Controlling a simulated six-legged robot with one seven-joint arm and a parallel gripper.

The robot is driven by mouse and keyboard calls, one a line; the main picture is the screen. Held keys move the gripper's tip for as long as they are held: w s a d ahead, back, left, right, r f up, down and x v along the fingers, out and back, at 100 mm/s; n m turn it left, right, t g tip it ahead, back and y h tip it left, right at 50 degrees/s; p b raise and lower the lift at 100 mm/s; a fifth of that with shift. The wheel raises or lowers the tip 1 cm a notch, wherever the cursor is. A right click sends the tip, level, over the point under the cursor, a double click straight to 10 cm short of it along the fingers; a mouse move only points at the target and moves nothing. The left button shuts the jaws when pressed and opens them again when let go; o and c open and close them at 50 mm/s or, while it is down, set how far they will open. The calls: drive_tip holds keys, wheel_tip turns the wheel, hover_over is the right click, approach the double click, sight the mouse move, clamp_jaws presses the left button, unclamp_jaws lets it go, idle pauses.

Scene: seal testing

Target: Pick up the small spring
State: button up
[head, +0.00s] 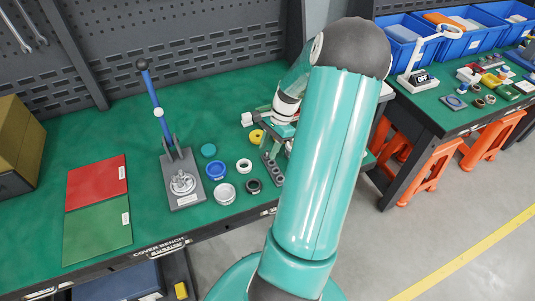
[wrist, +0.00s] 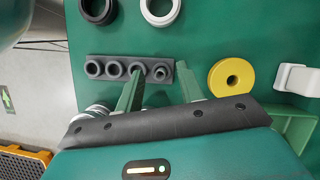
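A dark grey block (wrist: 125,59) with several round holders in a row lies on the green table in the wrist view. A small round piece (wrist: 159,74) sits at its right end and may be the small spring; it is too small to tell. My gripper (wrist: 160,70) is open, with one green finger on each side of this piece and nothing visibly clamped. I cannot tell whether the fingertips touch the block. In the head view, the block (head: 272,171) shows left of my arm, which hides most of my gripper.
A yellow ring (wrist: 231,76) lies right of my gripper, with a white bracket (wrist: 295,78) beyond it. A black ring (wrist: 97,9) and a white ring (wrist: 161,9) lie beyond the block. A lever press (head: 183,180) stands left of the rings.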

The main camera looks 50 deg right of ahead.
drive_tip(key=shift+f, duration=0.15)
drive_tip(key=shift+c, duration=0.5)
clamp_jaws()
